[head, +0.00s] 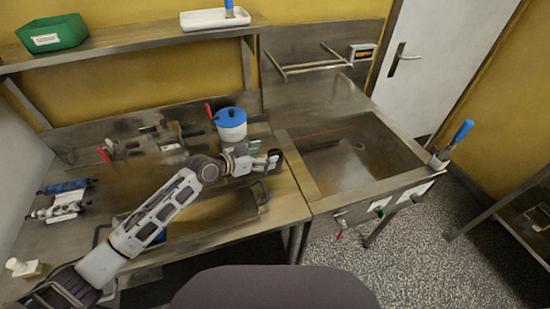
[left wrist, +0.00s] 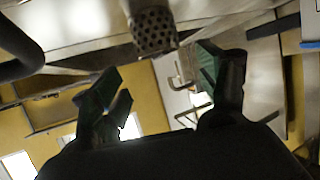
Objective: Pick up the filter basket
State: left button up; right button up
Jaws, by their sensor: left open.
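The filter basket (left wrist: 153,30) shows in the left wrist view as a small metal cylinder with a perforated end, at the top middle. It is beyond the fingertips and apart from them, and its upper part is cut off by the frame. I cannot make it out clearly in the head view. My left gripper (head: 268,161) is over the right end of the steel worktop, near the sink. Its two dark fingers (left wrist: 168,85) are spread wide with nothing between them. My right gripper is not in view.
A white pot with a blue lid (head: 231,124) stands behind my left gripper. The sink basin (head: 350,165) is to the right, with a blue-handled tool (head: 462,132) at its edge. Fittings with red handles (head: 104,155) clutter the worktop's back. A green bin (head: 50,35) is on the shelf.

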aim_at(272, 154)
pick_arm(q)
jog(key=shift+w+d+f, duration=0.25)
jog(key=shift+w+d, duration=0.15)
jog(key=shift+d, duration=0.15)
jog(key=shift+w+d+f+p, duration=0.35)
jog(key=shift+w+d+f, duration=0.5)
jog(key=shift+w+f, duration=0.15)
jog(key=shift+x, duration=1)
jog(key=shift+f, duration=0.15)
jog(key=c, duration=1.1)
